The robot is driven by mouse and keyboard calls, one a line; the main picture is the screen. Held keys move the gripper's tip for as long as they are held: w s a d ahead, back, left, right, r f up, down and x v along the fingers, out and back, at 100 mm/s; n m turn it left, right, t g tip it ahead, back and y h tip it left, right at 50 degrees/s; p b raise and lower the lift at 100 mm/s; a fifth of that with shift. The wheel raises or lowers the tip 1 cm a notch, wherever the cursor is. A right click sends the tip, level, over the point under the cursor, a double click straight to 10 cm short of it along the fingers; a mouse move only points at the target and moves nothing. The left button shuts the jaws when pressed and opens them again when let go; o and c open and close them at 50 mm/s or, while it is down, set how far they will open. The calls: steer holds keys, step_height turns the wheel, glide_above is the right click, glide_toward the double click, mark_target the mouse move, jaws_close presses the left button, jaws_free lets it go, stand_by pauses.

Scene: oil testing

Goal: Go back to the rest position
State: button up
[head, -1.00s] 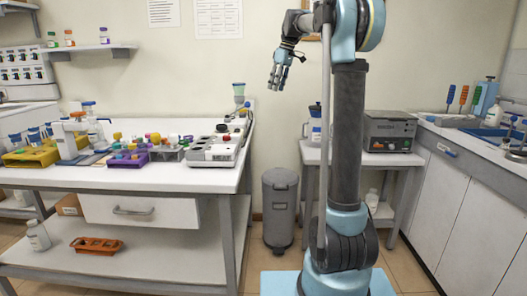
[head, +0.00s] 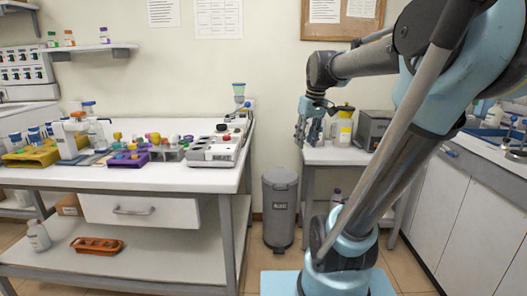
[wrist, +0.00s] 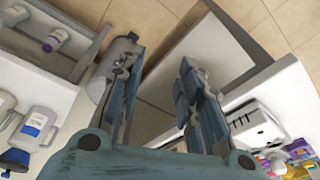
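My gripper (head: 309,133) hangs in the air at the end of my arm in the head view, fingers pointing down. It is in front of the back wall, above and to the right of the grey bin and close to the left edge of the small side table (head: 322,156). In the wrist view my gripper (wrist: 160,66) has its two blue fingers spread apart with nothing between them. The fingers hide part of the scene below.
The long workbench (head: 60,176) with racks and a white device (head: 213,150) stands left. The grey bin (head: 279,208) stands on the floor. A white jug (head: 341,130) and a grey box (head: 373,130) sit on the side table. A counter with cabinets (head: 445,197) lines the right.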

steer(key=s+d+f+m, duration=0.2)
steer(key=s+f, duration=0.6)
steer(key=f, duration=0.2)
steer(key=s+d+f+m+h, duration=0.1)
steer(key=s+d+f+m, duration=0.1)
steer(key=s+f, duration=0.7)
steer(key=shift+s+f, duration=0.2)
steer(key=shift+f, duration=0.5)
steer(key=shift+w+f, duration=0.2)
steer(key=shift+w, duration=0.25)
